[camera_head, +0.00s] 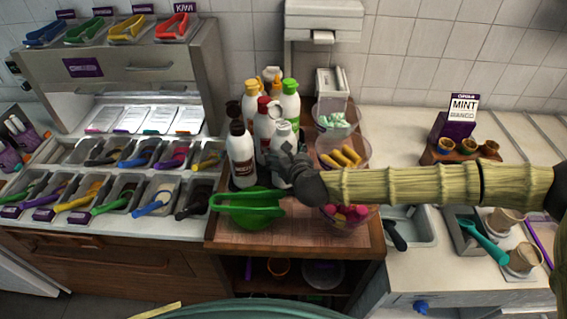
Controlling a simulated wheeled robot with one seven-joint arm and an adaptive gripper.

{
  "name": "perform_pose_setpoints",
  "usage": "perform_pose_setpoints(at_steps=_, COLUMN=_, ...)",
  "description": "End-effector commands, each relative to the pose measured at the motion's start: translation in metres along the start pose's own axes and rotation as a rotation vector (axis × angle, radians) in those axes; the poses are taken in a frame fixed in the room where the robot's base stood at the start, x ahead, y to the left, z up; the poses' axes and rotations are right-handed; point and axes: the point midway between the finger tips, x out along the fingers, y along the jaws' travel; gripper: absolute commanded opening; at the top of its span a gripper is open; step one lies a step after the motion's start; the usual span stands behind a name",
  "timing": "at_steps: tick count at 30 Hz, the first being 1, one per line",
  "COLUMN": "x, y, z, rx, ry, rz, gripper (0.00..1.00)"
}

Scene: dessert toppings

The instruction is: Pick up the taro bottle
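A tight cluster of sauce bottles stands on the wooden counter in the middle of the head view. They include a white bottle with a dark brown cap (241,158), one with a red cap (264,128), one with a green cap (290,100) and one with a pale grey cap (285,134). Labels are too small to read, so I cannot tell which is taro. My gripper (281,161) is dark grey and sits at the front right of the cluster, overlapping the lower part of the pale-capped bottle. I cannot tell whether its fingers touch or enclose that bottle.
A green bowl-like holder (248,207) sits in front of the bottles. Clear tubs hold yellow pieces (343,157) and pink pieces (346,214) at the right, partly behind my arm. Topping bins (127,155) fill the left counter.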

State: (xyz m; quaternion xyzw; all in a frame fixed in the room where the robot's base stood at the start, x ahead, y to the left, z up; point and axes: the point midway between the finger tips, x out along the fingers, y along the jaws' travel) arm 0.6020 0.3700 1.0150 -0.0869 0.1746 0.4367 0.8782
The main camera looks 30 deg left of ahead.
Motion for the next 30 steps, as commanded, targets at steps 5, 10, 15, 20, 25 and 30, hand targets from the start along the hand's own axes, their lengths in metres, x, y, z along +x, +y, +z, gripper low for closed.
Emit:
perform_pose_setpoints(at_steps=5, x=0.000, y=0.000, z=0.000, rx=0.000, ry=0.000, rz=0.000, gripper=0.44)
perform_pose_setpoints(at_steps=10, x=-0.001, y=0.000, z=0.003, rx=0.000, ry=-0.003, rz=0.000, gripper=0.44)
perform_pose_setpoints(at_steps=15, x=-0.001, y=0.000, z=0.005, rx=0.000, ry=-0.003, rz=-0.001, gripper=0.44)
perform_pose_setpoints(at_steps=20, x=-0.006, y=-0.001, z=0.016, rx=-0.001, ry=-0.005, rz=-0.001, gripper=0.44)
perform_pose_setpoints(at_steps=25, x=-0.014, y=-0.001, z=0.038, rx=-0.002, ry=-0.007, rz=-0.002, gripper=0.44)
perform_pose_setpoints(at_steps=30, x=-0.024, y=-0.001, z=0.060, rx=-0.002, ry=-0.006, rz=-0.001, gripper=0.44)
